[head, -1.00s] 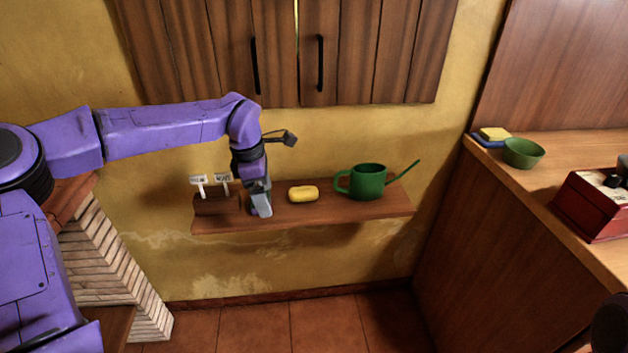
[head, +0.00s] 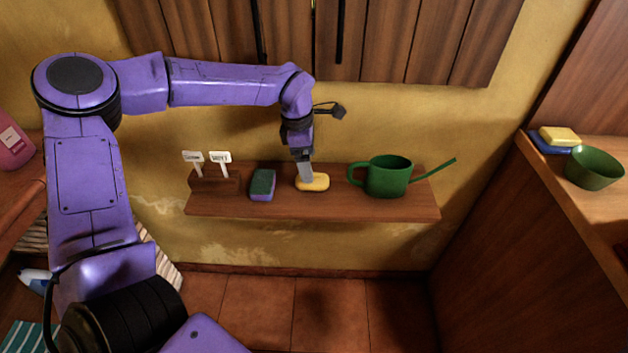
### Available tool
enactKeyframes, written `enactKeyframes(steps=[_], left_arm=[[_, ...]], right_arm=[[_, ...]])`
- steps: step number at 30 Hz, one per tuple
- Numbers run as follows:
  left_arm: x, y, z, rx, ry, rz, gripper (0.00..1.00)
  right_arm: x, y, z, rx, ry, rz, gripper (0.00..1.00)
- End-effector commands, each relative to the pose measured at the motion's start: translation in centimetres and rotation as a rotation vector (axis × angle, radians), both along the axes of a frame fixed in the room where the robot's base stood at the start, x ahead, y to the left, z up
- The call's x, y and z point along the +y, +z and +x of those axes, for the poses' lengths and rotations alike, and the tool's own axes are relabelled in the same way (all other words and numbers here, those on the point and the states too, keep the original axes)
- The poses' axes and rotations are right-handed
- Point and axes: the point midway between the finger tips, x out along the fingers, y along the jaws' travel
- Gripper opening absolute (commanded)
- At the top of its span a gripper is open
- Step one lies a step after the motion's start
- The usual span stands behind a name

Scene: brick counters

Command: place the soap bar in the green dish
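A rounded yellow soap bar (head: 313,183) lies on the wooden wall shelf (head: 350,207), between a green-and-purple sponge and a green watering can. My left gripper (head: 306,174) points down at the soap bar, its fingers overlapping the bar's top and back. Whether the fingers are closed on it I cannot tell. A green bowl-shaped dish (head: 594,170) stands on the wooden counter at the right; no contents show in it. My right gripper is not in view.
The sponge (head: 262,184) and a wooden block with white label markers (head: 214,180) are left of the soap. The watering can (head: 388,176) stands to its right, spout pointing right. A yellow block on a blue one (head: 558,137) lies beside the dish. Cabinets (head: 400,40) hang above.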

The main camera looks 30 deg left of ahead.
Motion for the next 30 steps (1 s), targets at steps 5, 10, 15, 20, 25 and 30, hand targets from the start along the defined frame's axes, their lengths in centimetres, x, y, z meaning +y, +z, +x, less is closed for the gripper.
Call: enactKeyframes(steps=[5, 10, 15, 20, 25, 30], left_arm=[[-0.8, -3.0, -0.3, 0.005, -0.003, 0.001, 0.90], [-1.2, -5.1, 0.0, 0.001, -0.001, 0.000, 0.90], [-1.2, -5.2, 0.0, 0.000, -0.001, -0.001, 0.90], [-1.2, -5.2, 0.0, 0.000, -0.001, -0.001, 0.54], [-1.2, -5.2, 0.0, -0.001, -0.002, -0.001, 0.22], [-1.2, -5.1, 0.0, -0.001, -0.002, -0.001, 0.22]], right_arm=[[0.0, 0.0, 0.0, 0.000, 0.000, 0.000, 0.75], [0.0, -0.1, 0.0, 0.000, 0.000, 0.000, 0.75], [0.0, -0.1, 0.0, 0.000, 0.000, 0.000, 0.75], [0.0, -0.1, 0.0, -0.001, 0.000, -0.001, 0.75], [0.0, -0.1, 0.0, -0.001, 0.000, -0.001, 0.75], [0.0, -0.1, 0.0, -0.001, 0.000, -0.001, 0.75]])
